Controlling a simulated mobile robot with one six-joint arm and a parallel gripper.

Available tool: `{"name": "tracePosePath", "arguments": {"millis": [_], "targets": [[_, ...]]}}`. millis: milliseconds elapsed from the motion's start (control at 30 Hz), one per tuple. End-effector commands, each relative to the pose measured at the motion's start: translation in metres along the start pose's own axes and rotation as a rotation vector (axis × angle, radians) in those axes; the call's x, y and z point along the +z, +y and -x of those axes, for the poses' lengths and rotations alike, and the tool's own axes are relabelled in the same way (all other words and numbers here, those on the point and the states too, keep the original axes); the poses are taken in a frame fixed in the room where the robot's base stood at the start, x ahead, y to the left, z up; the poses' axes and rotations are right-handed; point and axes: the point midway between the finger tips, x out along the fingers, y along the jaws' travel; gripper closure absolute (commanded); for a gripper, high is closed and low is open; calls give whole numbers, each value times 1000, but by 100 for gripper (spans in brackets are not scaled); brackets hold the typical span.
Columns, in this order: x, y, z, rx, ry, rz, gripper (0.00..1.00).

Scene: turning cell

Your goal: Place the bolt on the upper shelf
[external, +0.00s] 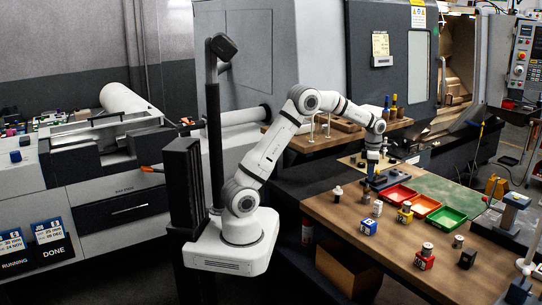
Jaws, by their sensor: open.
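I cannot pick out the bolt for certain; several small metal parts stand on the bench, and one may be hidden by the gripper.
Red (396,196), orange (425,206) and green (446,218) trays lie right of my gripper. A dark stand (508,218) is at the right. The bench's front left is mostly clear.

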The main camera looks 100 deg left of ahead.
Motion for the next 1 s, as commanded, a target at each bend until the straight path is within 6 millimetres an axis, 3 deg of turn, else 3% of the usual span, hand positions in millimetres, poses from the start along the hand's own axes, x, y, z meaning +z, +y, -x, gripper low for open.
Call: {"name": "tracePosePath", "arguments": {"millis": [333, 467, 567, 667, 800, 1000], "targets": [[0, -1, 11, 0, -1, -4, 47], [0, -20, 24, 9, -11, -116, 47], [-4, -57, 46, 26, -30, -347, 47], [-16, -107, 71, 54, -50, -671, 47], [-45, -176, 97, 102, -72, -1154, 47], [-104, -259, 116, 197, -85, -1840, 47]]}}
